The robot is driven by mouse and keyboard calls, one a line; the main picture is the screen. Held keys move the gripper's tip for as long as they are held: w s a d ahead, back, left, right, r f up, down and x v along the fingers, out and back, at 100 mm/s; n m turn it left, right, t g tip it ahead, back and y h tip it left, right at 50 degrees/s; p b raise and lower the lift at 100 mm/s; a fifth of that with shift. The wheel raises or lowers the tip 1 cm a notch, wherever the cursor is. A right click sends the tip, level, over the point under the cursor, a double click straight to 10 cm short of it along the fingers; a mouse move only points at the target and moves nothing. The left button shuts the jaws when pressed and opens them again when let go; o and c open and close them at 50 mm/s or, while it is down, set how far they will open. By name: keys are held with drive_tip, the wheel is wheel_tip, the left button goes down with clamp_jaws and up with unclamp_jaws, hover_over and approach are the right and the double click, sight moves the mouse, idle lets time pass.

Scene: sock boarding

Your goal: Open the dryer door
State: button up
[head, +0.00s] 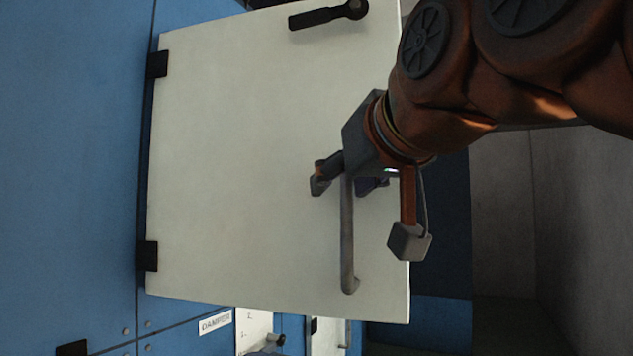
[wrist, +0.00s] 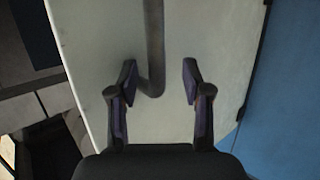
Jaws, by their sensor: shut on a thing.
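The dryer door (head: 240,170) is a white panel with black hinges (head: 147,256) on its left side. Its free right edge appears to stand out from the blue front. The door handle (head: 347,240) is a grey bar running down near the right edge. My gripper (head: 345,187) is at the upper part of the handle, with its fingers around it. In the wrist view the handle (wrist: 154,45) passes between the two fingers of my gripper (wrist: 158,80), and its bent end shows there. Finger contact with the bar is hard to see.
A black latch lever (head: 328,14) sits on the door's top part. A blue cabinet wall (head: 65,170) lies left of the hinges. Below are a labelled panel (head: 215,322) and another small white door (head: 327,336). Grey wall and open space lie to the right.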

drive_tip(key=s+a, duration=0.1)
drive_tip(key=s, duration=0.9)
drive_tip(key=shift+a+r+b, duration=0.2)
drive_tip(key=shift+r+b, duration=0.2)
drive_tip(key=shift+r, duration=0.05)
idle(0.4)
drive_tip(key=shift+s+r, duration=0.1)
drive_tip(key=shift+s, duration=0.05)
idle(0.4)
drive_tip(key=m+g+h+p, duration=0.1)
drive_tip(key=m+g, duration=0.2)
drive_tip(key=m, duration=0.1)
approach(384, 283)
drive_tip(key=a+f, duration=0.4)
drive_tip(key=w+d+f+m+g+h+p, duration=0.15)
drive_tip(key=d+f+g+p, duration=0.25)
drive_tip(key=f, duration=0.8)
drive_tip(key=s+d+f+n+g+h+p, duration=0.1)
drive_tip(key=s+d+f+g+p, duration=0.2)
drive_tip(key=s+f, duration=0.6)
drive_tip(key=s+d+f+n+g+h+p, duration=0.1)
drive_tip(key=s+d+f+g+p, duration=0.2)
drive_tip(key=s+f, duration=0.6)
wheel_tip(384, 283, down, 5)
drive_tip(key=g, duration=0.2)
drive_tip(key=shift+d+g, duration=0.2)
drive_tip(key=shift+g, duration=0.2)
